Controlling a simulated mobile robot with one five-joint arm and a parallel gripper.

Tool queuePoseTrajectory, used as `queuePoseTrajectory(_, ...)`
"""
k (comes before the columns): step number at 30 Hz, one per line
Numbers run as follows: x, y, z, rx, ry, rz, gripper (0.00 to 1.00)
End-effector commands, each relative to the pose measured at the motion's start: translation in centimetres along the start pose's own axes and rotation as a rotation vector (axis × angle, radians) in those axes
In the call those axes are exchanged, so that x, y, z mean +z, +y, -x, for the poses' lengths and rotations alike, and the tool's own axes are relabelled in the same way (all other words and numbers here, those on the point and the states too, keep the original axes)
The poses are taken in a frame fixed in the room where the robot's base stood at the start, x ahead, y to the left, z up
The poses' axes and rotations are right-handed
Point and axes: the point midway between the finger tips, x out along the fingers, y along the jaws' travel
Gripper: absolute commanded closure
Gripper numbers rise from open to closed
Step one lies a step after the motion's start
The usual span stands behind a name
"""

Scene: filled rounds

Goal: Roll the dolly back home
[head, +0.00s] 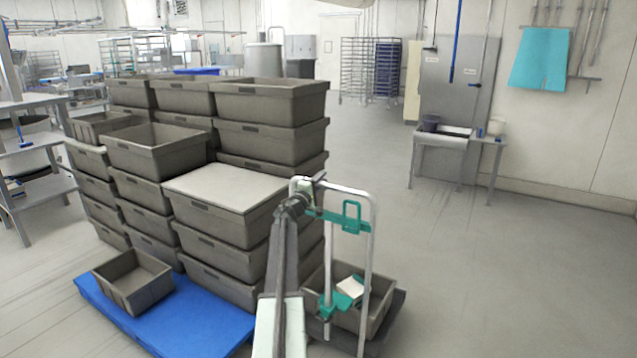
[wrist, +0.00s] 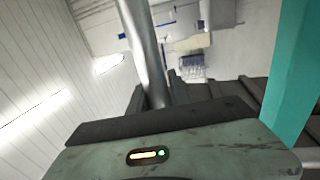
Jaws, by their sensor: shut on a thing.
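The dolly has a silver tube handle (head: 370,235) with teal fittings. It stands right of the crate stacks, its dark base (head: 397,318) low in the head view. A grey crate (head: 378,316) with a whitish item in it rides on the base. My gripper (head: 314,186) is shut on the handle near its upper left corner. My arm hides part of the handle and base. In the wrist view a silver tube (wrist: 146,50) runs down to the gripper, and a teal part (wrist: 297,75) stands at the right.
Stacked grey crates (head: 235,228) on a blue pallet (head: 205,325) stand close left of the dolly. A single crate (head: 133,282) sits at the pallet's front. A sink table (head: 455,138) and tall racks (head: 370,68) are at the back. The floor to the right is clear.

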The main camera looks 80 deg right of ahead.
Motion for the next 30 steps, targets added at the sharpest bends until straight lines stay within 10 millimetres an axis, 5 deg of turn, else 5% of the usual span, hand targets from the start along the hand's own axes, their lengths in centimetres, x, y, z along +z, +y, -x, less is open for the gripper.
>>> queuePoseTrajectory(8,0.1,0.1,-0.3,0.001,-0.002,0.003,1.0)
queuePoseTrajectory(9,0.1,0.1,-0.3,0.001,-0.002,0.003,0.71)
queuePoseTrajectory(11,0.1,0.1,-0.3,0.001,-0.002,0.003,0.55)
queuePoseTrajectory(23,0.0,0.0,0.4,0.001,0.0,0.001,0.55)
queuePoseTrajectory(30,0.1,-0.1,4.4,0.0,0.002,0.0,0.55)
